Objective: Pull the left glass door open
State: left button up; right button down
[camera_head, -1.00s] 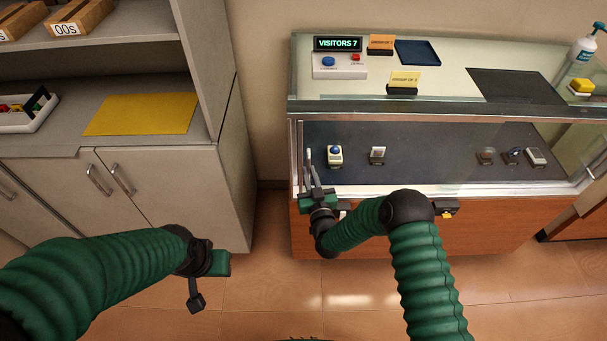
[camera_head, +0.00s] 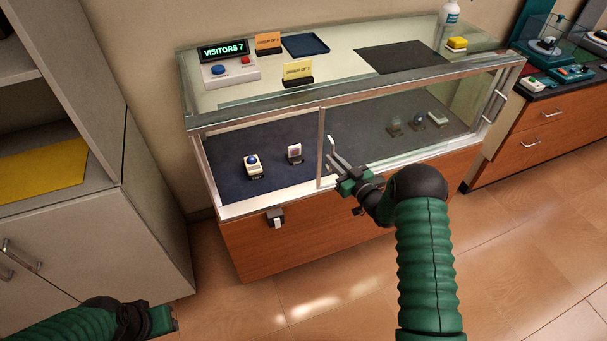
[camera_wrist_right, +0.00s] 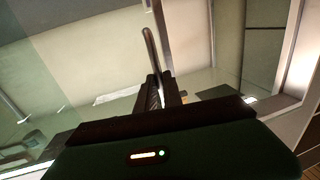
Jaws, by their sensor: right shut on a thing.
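The left glass door (camera_head: 352,130) of the display case is slid to the right. Its upright metal edge (camera_head: 320,150) stands near the middle of the front, and the left part of the case is open. My right gripper (camera_head: 336,160) is shut on the door's upright bar handle (camera_head: 333,145). The right wrist view shows the handle (camera_wrist_right: 150,45) rising from between my right fingers (camera_wrist_right: 158,90). My left gripper (camera_head: 160,320) is low at the left, away from the case; its fingers do not show clearly.
A visitor counter (camera_head: 230,70) and signs stand on top. A cabinet (camera_head: 95,220) is at left, a counter (camera_head: 545,130) at right. Floor in front is clear.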

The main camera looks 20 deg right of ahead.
jog(key=d+b, duration=0.2)
jog(key=d, duration=0.8)
jog(key=shift+d+f+b, duration=0.1)
jog(key=shift+f+b, duration=0.1)
jog(key=shift+b, duration=0.15)
jog(key=c, duration=1.5)
grip_release()
jog(key=shift+r, duration=0.1)
jog(key=s+d, duration=0.1)
jog(key=s, duration=0.4)
jog(key=s+d, duration=0.1)
jog(key=s, duration=0.5)
jog(key=s+d+p, duration=0.1)
jog(key=s, duration=0.4)
jog(key=shift+s+d, duration=0.15)
jog(key=shift+s, duration=0.1)
